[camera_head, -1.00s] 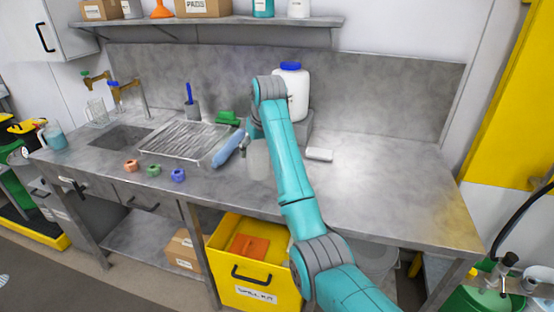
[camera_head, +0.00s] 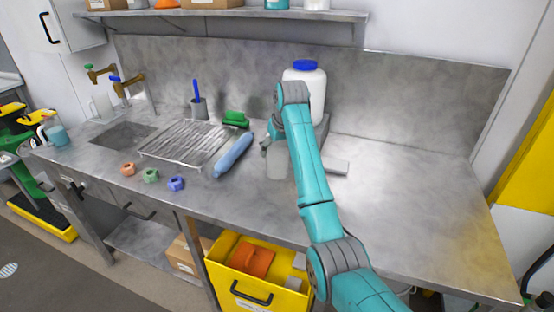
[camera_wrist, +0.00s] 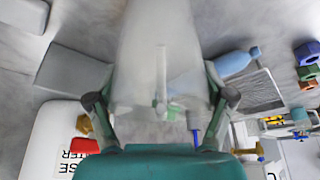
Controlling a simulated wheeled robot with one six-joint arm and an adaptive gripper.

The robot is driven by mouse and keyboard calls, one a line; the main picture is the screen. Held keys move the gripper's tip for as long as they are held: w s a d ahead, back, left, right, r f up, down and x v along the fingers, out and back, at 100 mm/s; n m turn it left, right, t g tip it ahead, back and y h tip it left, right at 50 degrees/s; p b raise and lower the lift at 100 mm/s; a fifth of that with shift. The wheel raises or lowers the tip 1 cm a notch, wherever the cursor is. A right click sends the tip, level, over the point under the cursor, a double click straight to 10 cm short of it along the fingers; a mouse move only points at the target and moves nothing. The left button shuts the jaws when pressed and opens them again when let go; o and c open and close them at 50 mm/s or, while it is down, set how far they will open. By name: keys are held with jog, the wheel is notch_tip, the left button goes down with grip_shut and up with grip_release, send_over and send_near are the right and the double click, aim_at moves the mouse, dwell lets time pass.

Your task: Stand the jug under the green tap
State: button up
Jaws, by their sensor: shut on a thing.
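My gripper (camera_head: 268,145) is shut on a pale translucent jug (camera_head: 277,164), held at the counter in front of the white drum. In the wrist view the jug (camera_wrist: 160,45) fills the space between the fingers (camera_wrist: 160,88). I cannot tell whether its base touches the counter. The green tap (camera_head: 100,74) is a brass tap with a green top on the back wall at the far left, well away from my gripper. A blue-topped tap (camera_head: 125,86) is just right of it. A clear vessel (camera_head: 103,106) stands near these taps.
A sink (camera_head: 123,134), a ribbed drainer (camera_head: 185,143) and a blue bottle (camera_head: 233,156) lie between my gripper and the taps. A jug with blue liquid (camera_head: 55,131) stands at the left end. The counter (camera_head: 410,200) right of my arm is mostly clear.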

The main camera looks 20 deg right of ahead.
jog(key=shift+f, duration=1.85)
jog(key=shift+f, duration=0.1)
jog(key=o, duration=1.1)
jog(key=shift+c, duration=0.2)
